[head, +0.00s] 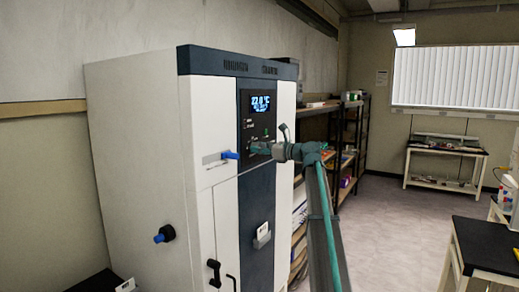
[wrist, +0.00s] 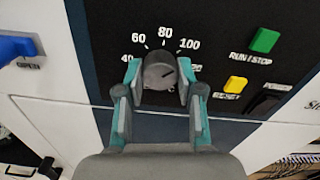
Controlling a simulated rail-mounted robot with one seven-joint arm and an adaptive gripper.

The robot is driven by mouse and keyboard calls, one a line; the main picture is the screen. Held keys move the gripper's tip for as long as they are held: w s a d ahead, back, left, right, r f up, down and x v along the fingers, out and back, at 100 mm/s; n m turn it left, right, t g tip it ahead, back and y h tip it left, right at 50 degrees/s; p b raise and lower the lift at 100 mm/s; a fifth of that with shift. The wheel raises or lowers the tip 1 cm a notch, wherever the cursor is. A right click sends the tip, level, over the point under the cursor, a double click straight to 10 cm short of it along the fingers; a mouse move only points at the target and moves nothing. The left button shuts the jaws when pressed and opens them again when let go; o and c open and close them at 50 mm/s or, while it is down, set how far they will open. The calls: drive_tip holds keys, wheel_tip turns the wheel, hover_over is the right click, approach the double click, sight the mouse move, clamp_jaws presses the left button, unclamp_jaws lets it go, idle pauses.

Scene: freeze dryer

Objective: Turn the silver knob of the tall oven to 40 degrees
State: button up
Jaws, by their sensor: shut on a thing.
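The silver knob (wrist: 158,70) sits on the dark control panel of the tall oven (head: 140,150). A printed scale around it shows 40, 60, 80 and 100; a further mark at right is partly hidden by a finger. A dark line on the knob's face points to the upper right, roughly toward the 100 side. My gripper (wrist: 160,82) is shut on the knob, one grey-teal finger on each side. In the head view my gripper (head: 264,149) reaches the panel below the lit display (head: 260,103), which seems to read about 22 °C; it hides the knob there.
A green button (wrist: 264,40), a yellow button (wrist: 236,84) and a dark switch sit right of the knob. A blue handle (head: 230,155) sticks out left of the panel.

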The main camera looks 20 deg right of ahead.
drive_tip(key=shift+f+n+b, duration=0.1)
drive_tip(key=shift+n+b, duration=12.3)
drive_tip(key=shift+n, duration=1.1)
drive_tip(key=o, duration=1.2)
drive_tip(key=shift+r, duration=0.2)
drive_tip(key=shift+c, duration=0.2)
drive_tip(key=shift+s+d, duration=0.1)
